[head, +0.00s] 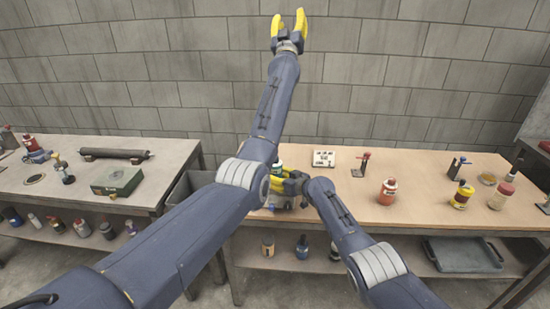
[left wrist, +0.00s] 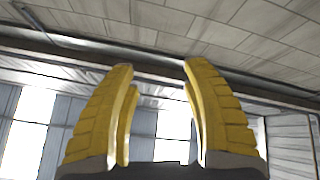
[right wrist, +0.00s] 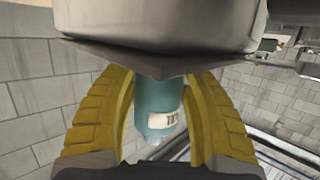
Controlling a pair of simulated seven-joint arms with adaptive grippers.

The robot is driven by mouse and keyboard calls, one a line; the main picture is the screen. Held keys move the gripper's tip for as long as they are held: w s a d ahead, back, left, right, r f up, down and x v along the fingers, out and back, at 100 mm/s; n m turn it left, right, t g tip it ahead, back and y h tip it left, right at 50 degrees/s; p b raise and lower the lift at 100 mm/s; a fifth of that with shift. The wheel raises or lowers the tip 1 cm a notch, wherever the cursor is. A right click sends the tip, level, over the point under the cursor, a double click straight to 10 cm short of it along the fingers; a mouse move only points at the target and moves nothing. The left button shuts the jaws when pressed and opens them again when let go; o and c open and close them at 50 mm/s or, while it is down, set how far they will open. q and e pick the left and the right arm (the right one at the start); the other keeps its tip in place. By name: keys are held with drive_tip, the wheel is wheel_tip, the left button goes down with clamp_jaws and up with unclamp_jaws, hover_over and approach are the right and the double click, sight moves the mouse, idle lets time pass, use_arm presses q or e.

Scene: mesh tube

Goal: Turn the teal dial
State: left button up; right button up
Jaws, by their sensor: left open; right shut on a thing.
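My right gripper (head: 290,186) is low over the front left of the wooden bench in the head view. Its yellow fingers in the right wrist view (right wrist: 162,85) reach a grey block (right wrist: 160,30) that hides their tips. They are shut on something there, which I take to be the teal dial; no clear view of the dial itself. A teal bottle-like thing with a white label (right wrist: 155,105) shows between the fingers, apparently beyond them. My left gripper (head: 288,22) is raised high before the wall, open and empty; its spread fingers show in the left wrist view (left wrist: 158,70).
On the wooden bench (head: 420,210) stand a white panel (head: 324,158), a red-handled clamp (head: 361,164), an orange-red bottle (head: 387,191) and a yellow bottle (head: 462,194). A second bench at left holds a green box (head: 117,181). My left arm crosses the middle of the head view.

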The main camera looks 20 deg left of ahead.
use_arm(q)
drive_tip(key=s+a+f+n+g+y, duration=0.3)
drive_tip(key=a+f+n+g+y, duration=0.3)
drive_tip(key=a+n, duration=0.3)
drive_tip(key=s+a+f+n+g+y, duration=0.4)
drive_tip(key=a+f+n+g, duration=0.25)
drive_tip(key=a+n, duration=0.35)
drive_tip(key=s+f+n+g+h, duration=0.3)
drive_tip(key=f+g+h, duration=0.15)
drive_tip(key=f, duration=0.55)
drive_tip(key=s+d+f+n+g+h, duration=0.2)
drive_tip(key=s+d+f+h, duration=0.1)
drive_tip(key=d+f+h, duration=0.4)
drive_tip(key=s+d+f+n+g+h, duration=0.1)
drive_tip(key=s+d+f+h, duration=0.4)
drive_tip(key=d, duration=0.4)
drive_tip(key=x, duration=1.2)
drive_tip(key=shift+w+a, duration=0.2)
drive_tip(key=shift+w, duration=0.2)
